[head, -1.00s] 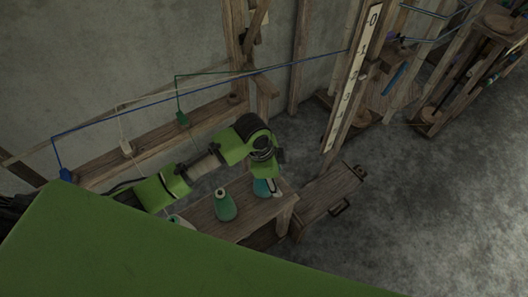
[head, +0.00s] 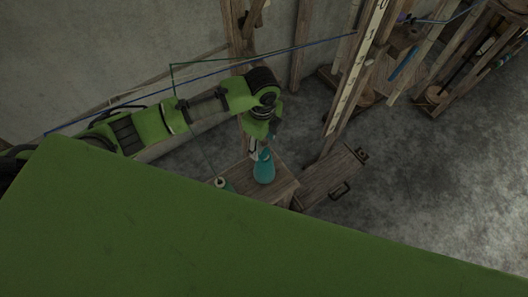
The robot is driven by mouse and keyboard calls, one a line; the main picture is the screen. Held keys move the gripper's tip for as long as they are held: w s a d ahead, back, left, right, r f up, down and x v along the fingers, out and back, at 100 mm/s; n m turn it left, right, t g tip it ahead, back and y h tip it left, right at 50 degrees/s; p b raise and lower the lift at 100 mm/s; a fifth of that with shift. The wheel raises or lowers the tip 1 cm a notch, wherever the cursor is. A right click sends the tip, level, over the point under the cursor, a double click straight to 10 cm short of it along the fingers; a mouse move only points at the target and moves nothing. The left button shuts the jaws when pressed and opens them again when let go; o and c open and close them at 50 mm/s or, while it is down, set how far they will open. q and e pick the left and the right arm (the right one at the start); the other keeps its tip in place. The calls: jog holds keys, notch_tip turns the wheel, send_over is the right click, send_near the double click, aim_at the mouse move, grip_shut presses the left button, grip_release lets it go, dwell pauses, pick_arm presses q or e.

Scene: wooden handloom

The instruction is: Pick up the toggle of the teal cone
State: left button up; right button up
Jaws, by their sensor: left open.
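The teal cone (head: 264,171) stands upright on the small wooden bench, near its right end. My left gripper (head: 256,153) points down just above and behind the cone's top, with its jaws open. The toggle is too small to make out from here, and I cannot tell whether a finger touches the cone. My right gripper is out of the picture.
The wooden bench (head: 286,187) has a low wooden box with a dark handle (head: 339,190) beside it. A white numbered scale post (head: 357,66) rises behind. Blue and green threads (head: 172,78) cross above my left arm. Grey floor on the right is clear.

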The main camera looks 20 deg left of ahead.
aim_at(263, 153)
pick_arm(q)
notch_tip(263, 153, down, 4)
jog(key=shift+d+f+p, duration=0.1)
jog(key=shift+p, duration=0.7)
jog(key=shift+f, duration=0.55)
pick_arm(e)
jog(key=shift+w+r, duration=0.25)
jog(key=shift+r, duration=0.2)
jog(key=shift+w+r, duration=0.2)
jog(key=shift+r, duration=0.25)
pick_arm(q)
jog(key=c, duration=0.8)
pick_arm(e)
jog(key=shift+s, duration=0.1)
